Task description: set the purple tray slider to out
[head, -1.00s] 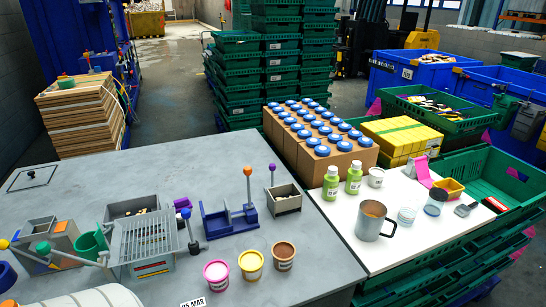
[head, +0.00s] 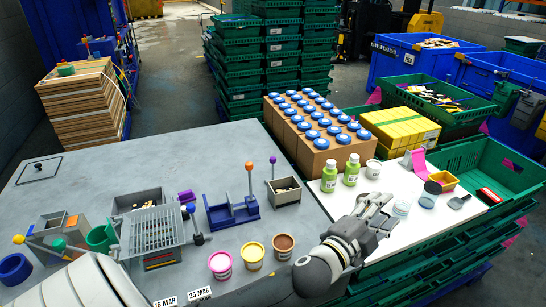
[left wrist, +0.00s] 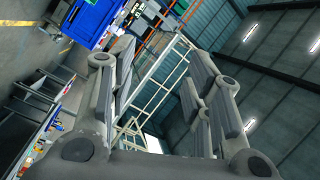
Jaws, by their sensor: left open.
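A small purple block (head: 187,197) sits at the right of a grey box (head: 137,197) on the grey table, behind a slotted grate. I cannot tell its slider position. A purple ball knob (head: 272,160) tops a thin stem beside a small grey bin (head: 284,192).
A dark blue stand (head: 232,214) with an orange-knobbed lever is mid-table. Pink (head: 220,265), yellow (head: 254,256) and brown (head: 284,247) cups stand in front. Green bottles (head: 330,175) stand on the white board (head: 400,240). A blue-knobbed lever (head: 196,238) stands beside the grate (head: 150,232).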

